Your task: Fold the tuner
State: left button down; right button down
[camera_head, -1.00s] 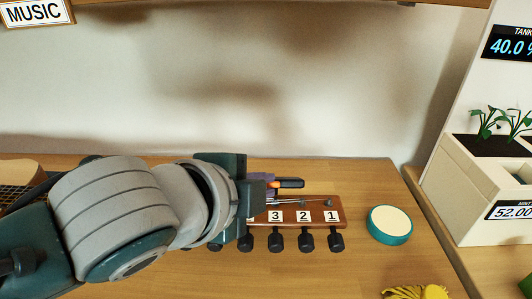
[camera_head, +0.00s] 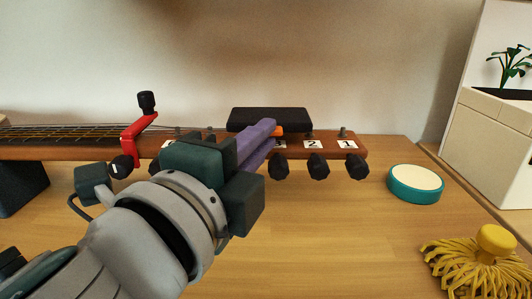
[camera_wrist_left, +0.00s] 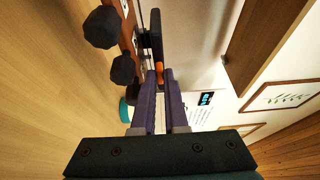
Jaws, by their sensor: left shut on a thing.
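The tuner (camera_head: 268,116) is a dark flat slab with a small orange part below it. It sits at the guitar headstock (camera_head: 358,155), which carries black tuning pegs and number labels. My left gripper (camera_head: 262,142) has purple fingers and reaches in from the lower left. It is shut at the orange part of the tuner, and its fingers hide some of the headstock. In the left wrist view the fingertips (camera_wrist_left: 158,78) are at the orange part, with the tuner's dark slab (camera_wrist_left: 155,38) seen edge-on beyond. My right gripper is not in view.
A red capo (camera_head: 134,130) is on the neck at left. A round teal tin (camera_head: 416,184) and a yellow tasselled thing (camera_head: 490,252) lie on the right of the wooden table (camera_head: 345,235). A white planter (camera_head: 490,140) stands at the far right. The front middle is clear.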

pick_arm(q)
jog(key=shift+f, duration=0.1)
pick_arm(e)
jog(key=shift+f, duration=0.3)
pick_arm(q)
jog(key=c, duration=0.9)
grip_release()
jog(key=shift+c, duration=0.2)
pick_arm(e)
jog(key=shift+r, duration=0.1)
